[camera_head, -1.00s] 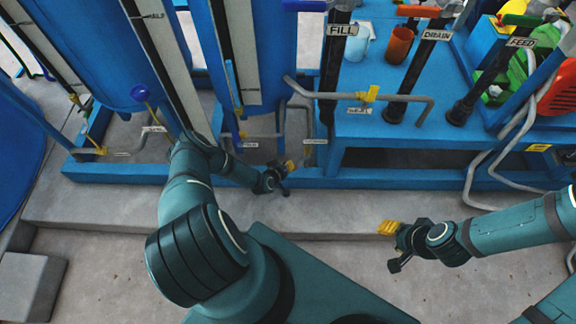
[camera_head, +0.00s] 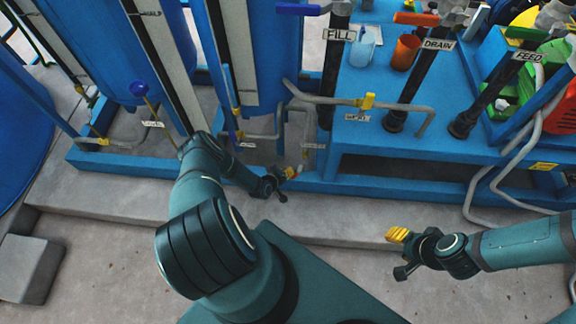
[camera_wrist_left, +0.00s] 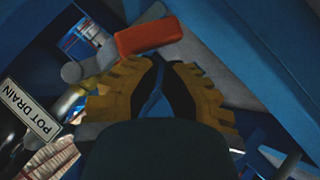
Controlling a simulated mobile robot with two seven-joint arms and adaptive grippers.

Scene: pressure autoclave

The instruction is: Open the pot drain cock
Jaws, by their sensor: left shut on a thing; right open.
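The pot drain cock has a red handle (camera_wrist_left: 150,36), seen at the top of the left wrist view, on a grey fitting by the white POT DRAIN label (camera_wrist_left: 30,110). My left gripper (camera_head: 290,172) is low in front of the blue frame in the head view. In the left wrist view its ribbed yellow fingers (camera_wrist_left: 162,75) are close together at the handle, shut on it; the exact contact is partly hidden. In the head view the cock is too small and covered to make out. My right gripper (camera_head: 397,236) is open and empty over the floor at the right.
A blue frame rail (camera_head: 400,190) runs behind both grippers. A grey pipe with a yellow valve (camera_head: 367,101) stands above it. Tall blue vessels (camera_head: 275,60) rise behind my left arm. Grey hoses (camera_head: 480,185) hang at the right. The floor (camera_head: 340,270) between the arms is clear.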

